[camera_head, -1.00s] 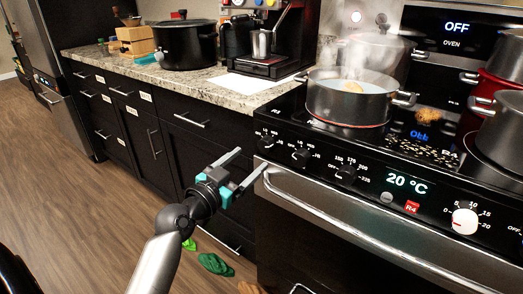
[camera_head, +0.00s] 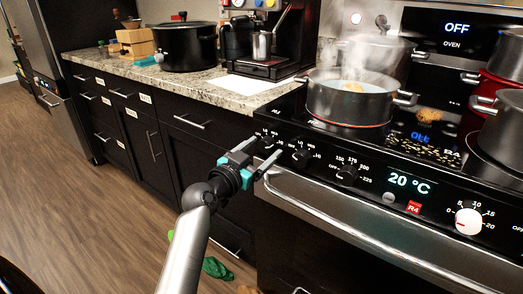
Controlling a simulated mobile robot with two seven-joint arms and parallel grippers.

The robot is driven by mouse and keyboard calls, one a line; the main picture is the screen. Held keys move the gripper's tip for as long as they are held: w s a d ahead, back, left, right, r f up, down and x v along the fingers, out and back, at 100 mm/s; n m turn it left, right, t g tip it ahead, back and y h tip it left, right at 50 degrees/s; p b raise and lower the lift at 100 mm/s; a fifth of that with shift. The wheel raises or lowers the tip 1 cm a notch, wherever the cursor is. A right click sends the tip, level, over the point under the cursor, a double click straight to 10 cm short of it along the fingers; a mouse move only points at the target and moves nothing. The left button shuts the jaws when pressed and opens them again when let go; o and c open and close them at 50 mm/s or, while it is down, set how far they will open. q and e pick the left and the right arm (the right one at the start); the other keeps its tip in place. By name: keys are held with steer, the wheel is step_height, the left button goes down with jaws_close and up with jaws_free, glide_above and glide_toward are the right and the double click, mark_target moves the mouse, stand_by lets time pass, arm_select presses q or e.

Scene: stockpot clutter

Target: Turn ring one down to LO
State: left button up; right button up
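A row of black knobs runs along the stove's front panel. The leftmost knob (camera_head: 267,142) has small white marks around it, too small to read. My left gripper (camera_head: 268,149) is open, with its fingers pointing at this knob. The fingertips appear to be near or on either side of it, partly covering it; I cannot tell whether they touch. A second black knob (camera_head: 301,157) and a third black knob (camera_head: 347,175) are further right. A steaming pot (camera_head: 347,99) stands on a ring with a red glowing edge. My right gripper is not in view.
The steel oven handle (camera_head: 360,235) runs just below the knobs. A white knob (camera_head: 468,222) and a 20 °C display (camera_head: 410,182) are at right. Spilled crumbs (camera_head: 428,150) lie on the hob. Green cloth (camera_head: 216,268) lies on the floor.

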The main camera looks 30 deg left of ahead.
arm_select(q)
jaws_close()
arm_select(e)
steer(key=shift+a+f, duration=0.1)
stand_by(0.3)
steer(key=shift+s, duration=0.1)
